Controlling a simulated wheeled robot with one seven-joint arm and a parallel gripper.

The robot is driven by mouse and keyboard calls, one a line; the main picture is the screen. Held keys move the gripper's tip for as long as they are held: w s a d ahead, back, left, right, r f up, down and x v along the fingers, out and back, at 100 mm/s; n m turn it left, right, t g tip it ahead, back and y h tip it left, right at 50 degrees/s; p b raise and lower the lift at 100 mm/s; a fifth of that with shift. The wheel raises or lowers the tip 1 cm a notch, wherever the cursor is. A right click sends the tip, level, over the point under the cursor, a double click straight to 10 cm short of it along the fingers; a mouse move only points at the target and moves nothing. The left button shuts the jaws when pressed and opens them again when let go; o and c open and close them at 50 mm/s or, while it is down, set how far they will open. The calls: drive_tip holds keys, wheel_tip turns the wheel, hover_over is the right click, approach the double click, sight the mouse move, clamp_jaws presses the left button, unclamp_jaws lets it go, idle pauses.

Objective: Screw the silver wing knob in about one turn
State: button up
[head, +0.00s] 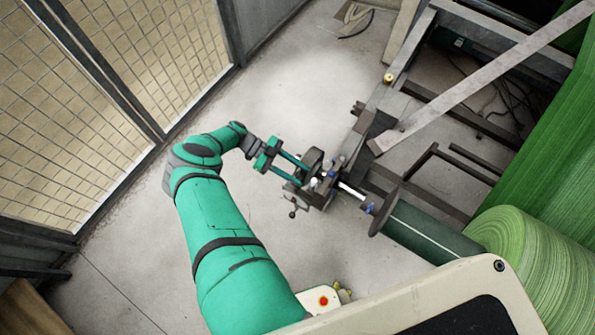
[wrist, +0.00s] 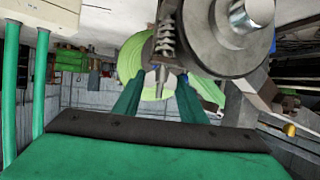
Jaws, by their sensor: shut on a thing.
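My gripper (head: 303,172) reaches from the left to the machine's bracket at the end of the roll shaft. In the wrist view its two green fingers (wrist: 160,84) close in on a small grey metal piece, which I take to be the silver wing knob (wrist: 160,77). The knob sits below a coiled spring (wrist: 166,40). The fingertips and the knob's wings are partly hidden, so its turn angle cannot be told. In the head view the knob is too small to pick out surely among the bright parts at the bracket.
A large grey round housing (wrist: 225,40) with a silver shaft end stands close above the fingers at the right. A dark handle (head: 293,205) hangs beside the bracket. A green roll (head: 530,262) lies at the right. A mesh fence (head: 75,110) stands left; bare floor lies between.

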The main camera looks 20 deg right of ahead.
drive_tip(key=shift+w+a+f+m+g+y, duration=0.1)
drive_tip(key=shift+a+f+m+g+y, duration=0.1)
drive_tip(key=shift+m+g+y, duration=0.25)
drive_tip(key=shift+r, duration=0.1)
drive_tip(key=shift+s+d+m+y, duration=0.1)
drive_tip(key=shift+s+m+y, duration=0.15)
drive_tip(key=shift+m, duration=0.1)
drive_tip(key=o, duration=1.1)
drive_tip(key=shift+c, duration=0.2)
drive_tip(key=shift+w+g, duration=0.1)
drive_tip(key=shift+g, duration=0.15)
drive_tip(key=shift+w+r, duration=0.1)
